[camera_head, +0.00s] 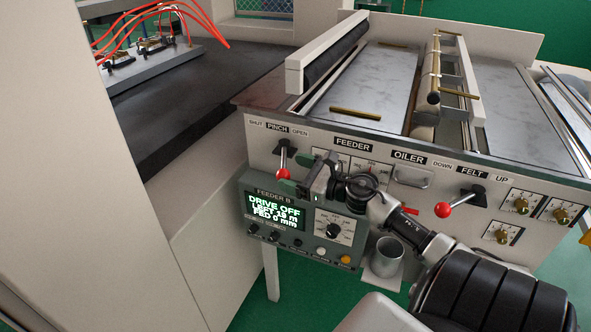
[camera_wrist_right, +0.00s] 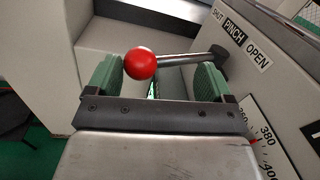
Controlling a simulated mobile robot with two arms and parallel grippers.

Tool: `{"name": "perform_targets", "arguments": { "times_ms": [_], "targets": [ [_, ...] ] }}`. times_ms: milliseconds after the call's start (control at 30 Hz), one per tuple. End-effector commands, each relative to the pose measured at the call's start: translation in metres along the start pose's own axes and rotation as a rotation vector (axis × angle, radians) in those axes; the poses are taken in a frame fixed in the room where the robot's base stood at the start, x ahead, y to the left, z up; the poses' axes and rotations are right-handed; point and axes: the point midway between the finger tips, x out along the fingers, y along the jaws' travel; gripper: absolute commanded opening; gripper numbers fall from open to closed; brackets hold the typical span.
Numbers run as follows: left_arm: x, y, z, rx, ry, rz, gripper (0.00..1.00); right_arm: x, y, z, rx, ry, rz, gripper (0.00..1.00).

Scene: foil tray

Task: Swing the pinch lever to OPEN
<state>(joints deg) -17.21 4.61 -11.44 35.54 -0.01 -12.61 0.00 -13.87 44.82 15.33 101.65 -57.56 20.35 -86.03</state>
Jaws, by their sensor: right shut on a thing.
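The pinch lever (camera_head: 283,158) is a metal rod with a red ball end on the machine's front panel, under the PINCH label between SHUT and OPEN. In the head view it hangs downward from its dark pivot. My right gripper (camera_head: 295,173) is at this lever. In the right wrist view, the red ball and rod of the pinch lever (camera_wrist_right: 178,59) lie between the green finger pads of my right gripper (camera_wrist_right: 156,74), which is shut on the lever. The ball is near the left pad, and the rod runs behind the right pad. My left gripper is not in view.
A control box (camera_head: 254,185) with a lit screen reading DRIVE OFF sits below the lever. The felt lever (camera_head: 456,206), also red-balled, is to the right. A metal cup (camera_head: 387,255) stands below my right arm. Dials and the OILER handle (camera_head: 412,177) are on the panel.

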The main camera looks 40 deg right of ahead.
Motion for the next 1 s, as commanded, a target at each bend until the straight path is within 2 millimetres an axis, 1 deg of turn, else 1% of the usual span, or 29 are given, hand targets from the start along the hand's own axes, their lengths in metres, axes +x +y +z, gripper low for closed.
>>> {"name": "perform_targets", "arguments": {
  "times_ms": [33,167,1000],
  "targets": [
    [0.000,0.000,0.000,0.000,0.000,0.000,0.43,-0.001,-0.003,0.000,-0.001,0.000,-0.008,0.77],
    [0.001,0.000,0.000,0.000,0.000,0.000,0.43,-0.007,-0.001,-0.001,0.000,0.001,-0.008,0.77],
    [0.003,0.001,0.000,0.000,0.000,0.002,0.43,-0.064,0.011,0.002,0.001,0.000,-0.001,0.77]
  ]
}}
